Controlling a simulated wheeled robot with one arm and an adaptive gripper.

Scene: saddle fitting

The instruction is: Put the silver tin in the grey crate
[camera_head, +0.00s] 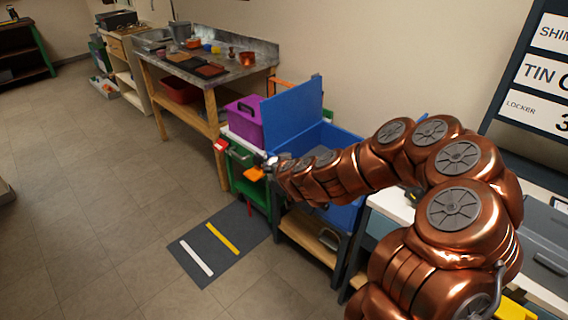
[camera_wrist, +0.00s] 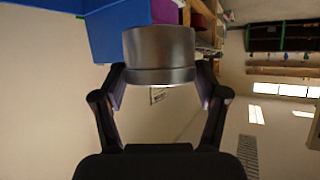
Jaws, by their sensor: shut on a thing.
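My gripper (camera_wrist: 160,76) is shut on the silver tin (camera_wrist: 160,48), with one finger on each side of it in the wrist view. The tin is a short, plain metal cylinder. In the head view my copper arm reaches left, and its far end is in front of the blue box; the tin cannot be made out clearly there. A grey box (camera_head: 545,238) stands at the right edge of the head view, partly cut off. I cannot tell if it is the grey crate or whether it is open.
A blue box (camera_head: 341,143) with its lid raised stands beside my arm, next to a purple box (camera_head: 243,122). A workbench (camera_head: 262,52) with several items is farther back. A dark mat (camera_head: 205,262) with white and yellow bars lies on the floor. The floor at left is clear.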

